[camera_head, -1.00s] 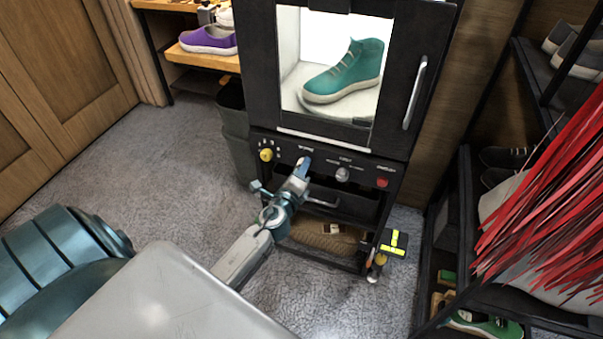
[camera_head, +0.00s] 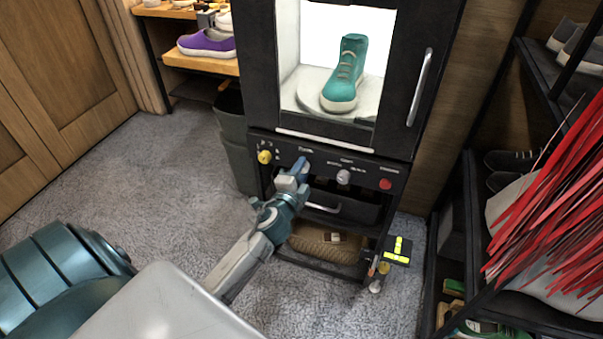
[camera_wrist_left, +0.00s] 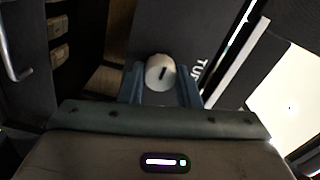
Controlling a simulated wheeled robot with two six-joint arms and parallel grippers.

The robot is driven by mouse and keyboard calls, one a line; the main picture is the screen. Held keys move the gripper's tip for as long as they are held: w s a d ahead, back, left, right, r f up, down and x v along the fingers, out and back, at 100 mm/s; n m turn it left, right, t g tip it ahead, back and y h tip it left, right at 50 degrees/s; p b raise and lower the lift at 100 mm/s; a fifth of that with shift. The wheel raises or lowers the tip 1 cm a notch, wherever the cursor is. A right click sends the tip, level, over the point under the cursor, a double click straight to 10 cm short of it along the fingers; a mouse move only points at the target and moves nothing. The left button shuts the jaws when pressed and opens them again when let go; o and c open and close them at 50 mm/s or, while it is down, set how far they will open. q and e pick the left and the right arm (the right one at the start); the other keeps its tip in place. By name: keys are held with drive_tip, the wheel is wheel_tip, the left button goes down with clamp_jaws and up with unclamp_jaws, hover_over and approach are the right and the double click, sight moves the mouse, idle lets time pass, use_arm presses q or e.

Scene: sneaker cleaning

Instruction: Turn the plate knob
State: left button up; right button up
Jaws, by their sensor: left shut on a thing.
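The plate knob (camera_wrist_left: 160,73) is a round pale knob with a dark pointer line, beside lettering that begins "TU" in the left wrist view. My left gripper (camera_head: 299,168) reaches the cabinet's control panel and is shut on this knob; in the left wrist view its fingers (camera_wrist_left: 160,86) sit on both sides of it. The gripper hides the knob in the head view. Above, behind the cabinet's window, a teal high-top sneaker (camera_head: 344,78) stands on a round pale plate (camera_head: 309,94), toe toward the front. My right gripper is not in view.
The panel also has a yellow knob (camera_head: 264,157), a silver knob (camera_head: 343,177) and a red button (camera_head: 385,184). A door handle (camera_head: 420,87) stands out at right. A grey bin (camera_head: 237,140) stands left; a shoe rack with red strips (camera_head: 550,200) is at right.

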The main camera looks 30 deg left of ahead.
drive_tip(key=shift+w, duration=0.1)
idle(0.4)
use_arm(q)
drive_tip(key=o, duration=1)
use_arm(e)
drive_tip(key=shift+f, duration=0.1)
use_arm(q)
drive_tip(key=b+v, duration=0.1)
drive_tip(key=v, duration=1)
drive_tip(key=shift+b, duration=0.3)
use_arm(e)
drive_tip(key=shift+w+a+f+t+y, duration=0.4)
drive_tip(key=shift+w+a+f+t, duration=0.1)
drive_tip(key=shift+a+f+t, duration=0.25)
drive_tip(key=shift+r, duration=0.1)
